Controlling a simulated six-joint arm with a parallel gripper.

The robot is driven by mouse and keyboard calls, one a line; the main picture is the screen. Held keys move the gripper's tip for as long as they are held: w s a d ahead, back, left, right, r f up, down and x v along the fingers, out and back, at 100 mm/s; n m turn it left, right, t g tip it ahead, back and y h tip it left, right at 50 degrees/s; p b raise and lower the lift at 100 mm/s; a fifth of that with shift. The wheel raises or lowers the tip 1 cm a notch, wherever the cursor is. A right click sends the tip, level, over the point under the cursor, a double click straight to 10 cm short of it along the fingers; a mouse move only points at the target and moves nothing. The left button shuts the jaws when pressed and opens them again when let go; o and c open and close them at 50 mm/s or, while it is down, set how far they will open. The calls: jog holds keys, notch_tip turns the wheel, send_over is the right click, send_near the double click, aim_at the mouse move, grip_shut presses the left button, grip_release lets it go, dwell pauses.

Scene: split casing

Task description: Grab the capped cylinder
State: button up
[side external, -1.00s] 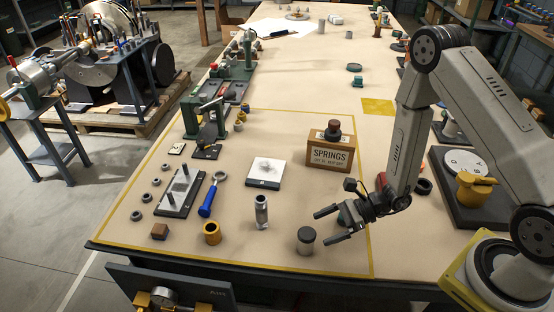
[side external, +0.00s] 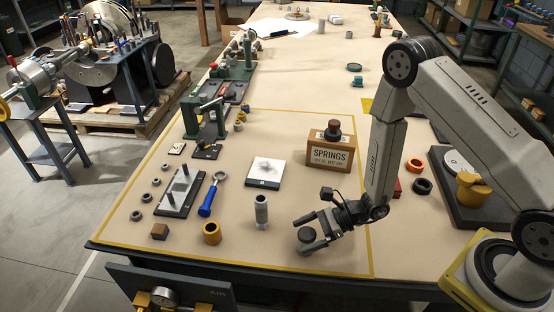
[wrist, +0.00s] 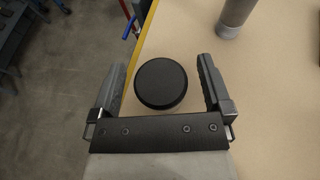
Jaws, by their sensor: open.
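The capped cylinder (side external: 306,235) stands near the front edge of the bench; its dark round cap fills the middle of the wrist view (wrist: 161,83). My gripper (side external: 308,233) is open around it, with one finger on each side. In the wrist view my gripper (wrist: 160,85) shows a gap between the cap and each finger, with no contact visible. In the side view the fingers hide much of the cylinder's body.
A grey metal cylinder (side external: 261,212) stands to the left, with a brass ring (side external: 212,233) and blue-handled tool (side external: 207,199) beyond. The SPRINGS box (side external: 331,157) stands behind my gripper. The bench's front edge is close. Bare bench lies between the cylinder and box.

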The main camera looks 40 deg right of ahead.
aim_at(306, 233)
dwell(0.5)
grip_shut()
jog(key=shift+r, duration=0.1)
jog(key=shift+r, duration=4.9)
